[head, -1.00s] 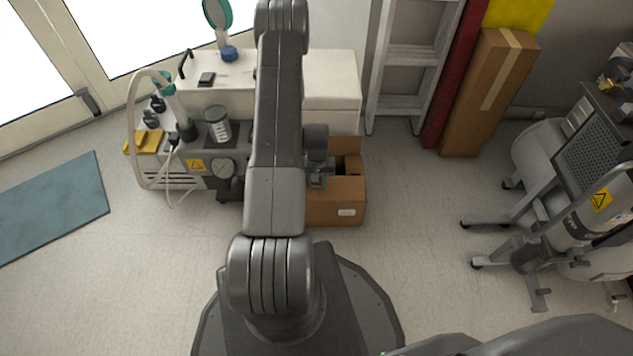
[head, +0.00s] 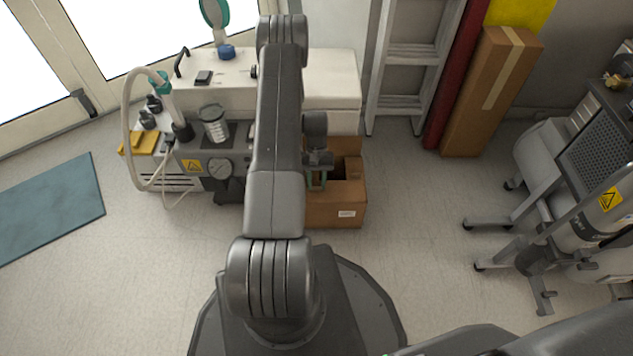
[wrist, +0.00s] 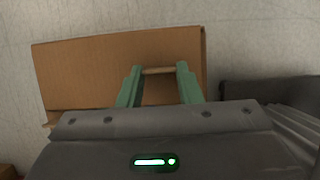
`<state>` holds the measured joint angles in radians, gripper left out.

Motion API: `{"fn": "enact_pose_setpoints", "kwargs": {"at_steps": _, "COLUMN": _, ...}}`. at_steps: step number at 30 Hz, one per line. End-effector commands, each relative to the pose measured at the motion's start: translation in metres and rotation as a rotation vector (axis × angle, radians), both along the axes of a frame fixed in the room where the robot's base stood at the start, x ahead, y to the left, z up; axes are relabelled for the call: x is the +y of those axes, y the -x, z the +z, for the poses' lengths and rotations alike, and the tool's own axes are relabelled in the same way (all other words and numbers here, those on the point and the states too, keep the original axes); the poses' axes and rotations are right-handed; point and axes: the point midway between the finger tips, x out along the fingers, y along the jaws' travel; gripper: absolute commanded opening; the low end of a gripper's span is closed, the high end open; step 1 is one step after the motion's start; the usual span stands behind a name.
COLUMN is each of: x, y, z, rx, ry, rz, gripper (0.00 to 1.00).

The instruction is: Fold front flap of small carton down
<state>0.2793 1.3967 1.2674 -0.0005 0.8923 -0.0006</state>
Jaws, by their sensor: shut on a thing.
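The small carton (head: 336,210) is an open brown box on the floor, partly hidden behind my arm. A flap (head: 347,146) stands up at its back, and its inside looks dark. My gripper (head: 316,184) is over the left part of the carton's opening in the head view. In the wrist view, my gripper's green fingers (wrist: 159,71) are apart with a thin cardboard edge between them, and it is shut on this carton flap (wrist: 158,72). I cannot tell for sure which flap it is. A broad brown cardboard panel (wrist: 85,70) of the carton fills the view behind the fingers.
A compressor unit (head: 205,165) with a hose stands left of my arm, and a white cabinet (head: 331,85) is behind the carton. A ladder (head: 405,60) and a tall carton (head: 490,95) lean at the back. Wheeled equipment (head: 560,200) is at right. Floor right of the carton is clear.

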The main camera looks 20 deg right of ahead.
Motion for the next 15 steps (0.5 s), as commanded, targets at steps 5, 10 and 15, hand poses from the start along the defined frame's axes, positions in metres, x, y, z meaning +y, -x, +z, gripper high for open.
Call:
{"fn": "enact_pose_setpoints", "kwargs": {"at_steps": 5, "x": -0.0006, "y": -0.001, "z": -0.0009, "rx": -0.004, "ry": 0.002, "rz": 0.0, "gripper": 0.0}}
{"fn": "enact_pose_setpoints", "kwargs": {"at_steps": 10, "x": -0.0005, "y": -0.0006, "z": -0.0009, "rx": -0.003, "ry": 0.001, "rz": 0.0, "gripper": 0.55}}
{"fn": "enact_pose_setpoints", "kwargs": {"at_steps": 15, "x": -0.0002, "y": -0.0001, "z": -0.0005, "rx": -0.002, "ry": 0.001, "rz": 0.0, "gripper": 0.55}}
